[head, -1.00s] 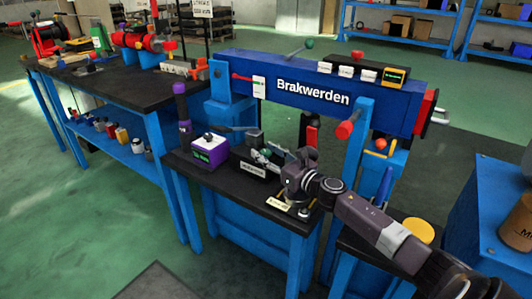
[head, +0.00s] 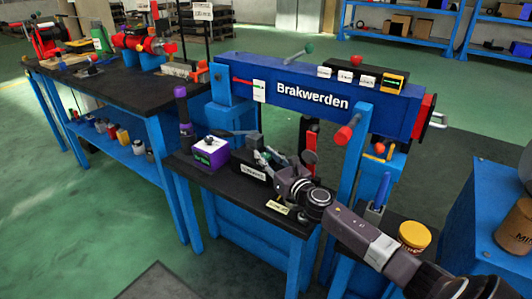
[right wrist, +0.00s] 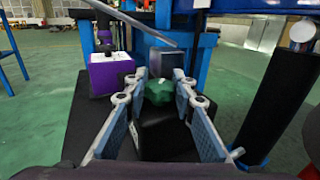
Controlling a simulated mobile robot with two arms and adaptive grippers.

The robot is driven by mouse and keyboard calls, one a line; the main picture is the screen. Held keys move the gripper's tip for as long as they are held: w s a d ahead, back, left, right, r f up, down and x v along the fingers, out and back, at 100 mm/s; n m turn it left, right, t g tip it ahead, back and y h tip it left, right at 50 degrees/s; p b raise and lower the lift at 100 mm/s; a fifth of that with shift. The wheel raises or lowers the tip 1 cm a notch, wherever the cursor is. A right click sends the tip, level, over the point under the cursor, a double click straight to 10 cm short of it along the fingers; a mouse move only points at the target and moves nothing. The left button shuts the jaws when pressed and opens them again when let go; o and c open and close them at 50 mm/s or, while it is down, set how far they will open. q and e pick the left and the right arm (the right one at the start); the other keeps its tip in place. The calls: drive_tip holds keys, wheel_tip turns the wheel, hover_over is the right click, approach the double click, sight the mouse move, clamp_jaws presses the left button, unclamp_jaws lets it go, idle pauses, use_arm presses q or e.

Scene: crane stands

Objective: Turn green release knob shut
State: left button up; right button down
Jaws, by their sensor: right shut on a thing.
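The green knob (right wrist: 160,92) sits on top of a black block (right wrist: 165,135) and shows between the fingertips of my right gripper (right wrist: 160,95) in the right wrist view. The fingers are shut on the knob, one on each side. In the head view my right gripper (head: 270,160) reaches in from the right, low over the black bench, and mostly hides the knob. The black block (head: 252,171) carries a white label there. My left gripper is not in view.
A purple box (head: 210,152) stands left of the block. A yellow-lidded can (head: 414,236) stands by my right arm.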

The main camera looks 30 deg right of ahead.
drive_tip(key=m+g+h+p, duration=0.1)
drive_tip(key=m+h, duration=0.1)
drive_tip(key=h, duration=0.2)
drive_tip(key=m+g+h+p, duration=0.1)
drive_tip(key=m+h+p, duration=0.1)
drive_tip(key=m+h, duration=0.1)
drive_tip(key=shift+w+a+r+h, duration=0.1)
drive_tip(key=shift+a+h, duration=0.1)
drive_tip(key=shift+h, duration=0.2)
drive_tip(key=shift+m+g+h, duration=0.4)
drive_tip(key=shift+m+h, duration=0.1)
drive_tip(key=shift+h, duration=0.1)
drive_tip(key=shift+m+g+h, duration=0.7)
drive_tip(key=shift+m+h, duration=0.1)
drive_tip(key=shift+h, duration=0.2)
drive_tip(key=shift+m+g+h, duration=0.8)
drive_tip(key=shift+g+h, duration=0.1)
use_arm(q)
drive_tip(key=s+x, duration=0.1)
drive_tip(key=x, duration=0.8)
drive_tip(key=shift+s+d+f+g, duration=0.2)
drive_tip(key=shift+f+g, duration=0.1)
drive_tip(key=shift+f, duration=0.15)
use_arm(e)
drive_tip(key=shift+d+m+g+h, duration=0.1)
drive_tip(key=shift+m+g+h, duration=0.4)
drive_tip(key=shift+g, duration=0.1)
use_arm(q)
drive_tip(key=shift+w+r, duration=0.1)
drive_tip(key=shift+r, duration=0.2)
